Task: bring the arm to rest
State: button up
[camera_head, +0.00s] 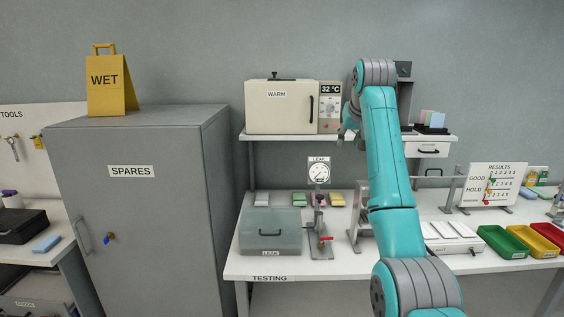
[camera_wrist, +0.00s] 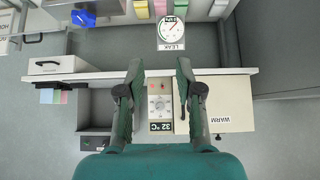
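My teal and grey arm (camera_head: 388,150) is raised in front of the testing bench in the head view, its upper end bent over toward the shelf. My gripper is partly hidden behind the arm there, beside the right end of the warm oven. In the wrist view my gripper (camera_wrist: 160,74) shows two dark fingers spread well apart with nothing between them. The wrist picture is upside down. The oven's control panel (camera_wrist: 160,103), reading 32 °C, shows beyond and between the fingers.
The warm oven (camera_head: 281,107) stands on the upper shelf (camera_head: 300,137). Below are the leak gauge (camera_head: 319,173), a lidded leak box (camera_head: 270,232) and a clamp stand (camera_head: 320,240). A grey spares cabinet (camera_head: 140,220) stands left. Green, red and yellow bins (camera_head: 502,243) sit at the right.

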jog(key=s+f+t, duration=0.2)
jog(key=s+f, duration=0.1)
jog(key=f, duration=3.1)
jog(key=s+f+t, duration=0.1)
jog(key=s+f, duration=1.8)
jog(key=f, duration=0.2)
jog(key=s+f+t, duration=0.1)
jog(key=s+f, duration=0.1)
jog(key=s, duration=1.2)
jog(key=s+f+t, duration=0.1)
jog(key=s+f, duration=0.2)
jog(key=s, duration=1)
jog(key=s+r+t, duration=0.1)
jog(key=s+r, duration=0.7)
jog(key=s, duration=0.4)
jog(key=s+r, duration=0.9)
jog(key=s, duration=0.4)
jog(key=shift+r+t, duration=0.2)
jog(key=shift+t, duration=0.2)
